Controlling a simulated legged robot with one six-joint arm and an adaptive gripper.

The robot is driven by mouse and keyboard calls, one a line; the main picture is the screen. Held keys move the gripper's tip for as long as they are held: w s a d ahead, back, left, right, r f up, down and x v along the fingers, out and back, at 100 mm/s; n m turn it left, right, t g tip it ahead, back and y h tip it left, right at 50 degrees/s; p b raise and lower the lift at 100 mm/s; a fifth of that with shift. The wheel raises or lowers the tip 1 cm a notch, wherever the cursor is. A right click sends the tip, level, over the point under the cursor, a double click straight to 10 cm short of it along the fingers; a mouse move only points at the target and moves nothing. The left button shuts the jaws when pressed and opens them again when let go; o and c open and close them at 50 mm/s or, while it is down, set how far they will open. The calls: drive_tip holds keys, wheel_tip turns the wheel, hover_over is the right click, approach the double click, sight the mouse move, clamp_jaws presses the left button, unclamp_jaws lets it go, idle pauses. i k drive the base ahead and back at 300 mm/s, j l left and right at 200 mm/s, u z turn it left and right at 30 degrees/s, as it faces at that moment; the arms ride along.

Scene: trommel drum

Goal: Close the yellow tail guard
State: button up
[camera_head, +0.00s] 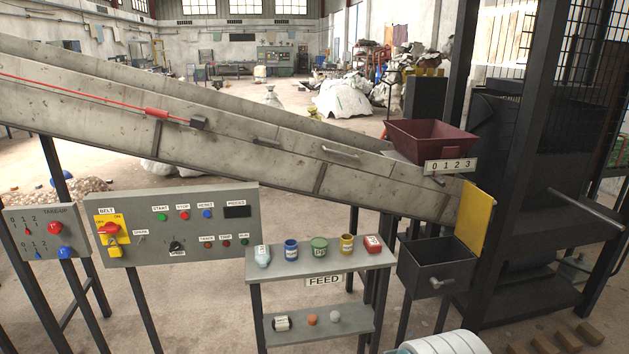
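The yellow tail guard (476,218) is a flat upright panel at the low right end of the grey conveyor (340,178). It stands at an angle to the conveyor's side wall, with its far edge out to the right, so it looks swung open. Its hinge and any latch are too small to make out. A dark open bin (437,268) with a handle sits just below it. My gripper is not in view. A white rounded part with dark bands at the bottom edge looks like part of my arm.
A maroon hopper (428,141) with a 0-to-3 scale sits above the conveyor end. Dark frame posts (526,130) and a protruding bar (574,206) stand right of the guard. The feed shelf (324,262) with small jars and the control panel (180,222) stand to the left.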

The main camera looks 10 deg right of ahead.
sight(474, 207)
drive_tip(key=k+l, duration=0.1)
drive_tip(key=l, duration=0.45)
drive_tip(key=l+u, duration=0.1)
drive_tip(key=l, duration=0.4)
drive_tip(key=k+l, duration=0.15)
drive_tip(key=l, duration=0.4)
drive_tip(key=k+l+u, duration=0.1)
drive_tip(key=l, duration=0.45)
drive_tip(key=k+l, duration=0.1)
drive_tip(key=l, duration=0.4)
drive_tip(key=k+l+u, duration=0.1)
drive_tip(key=l, duration=0.45)
drive_tip(key=k+l, duration=0.15)
drive_tip(key=l, duration=0.35)
drive_tip(key=k+l+u, duration=0.15)
drive_tip(key=l, duration=0.35)
drive_tip(key=k+l, duration=0.1)
drive_tip(key=l, duration=0.65)
drive_tip(key=k+l+u, duration=0.1)
drive_tip(key=l, duration=0.3)
drive_tip(key=i+l+u, duration=0.45)
drive_tip(key=i+l, duration=0.9)
drive_tip(key=i+j, duration=0.3)
drive_tip(key=i+u, duration=0.1)
drive_tip(key=i, duration=0.2)
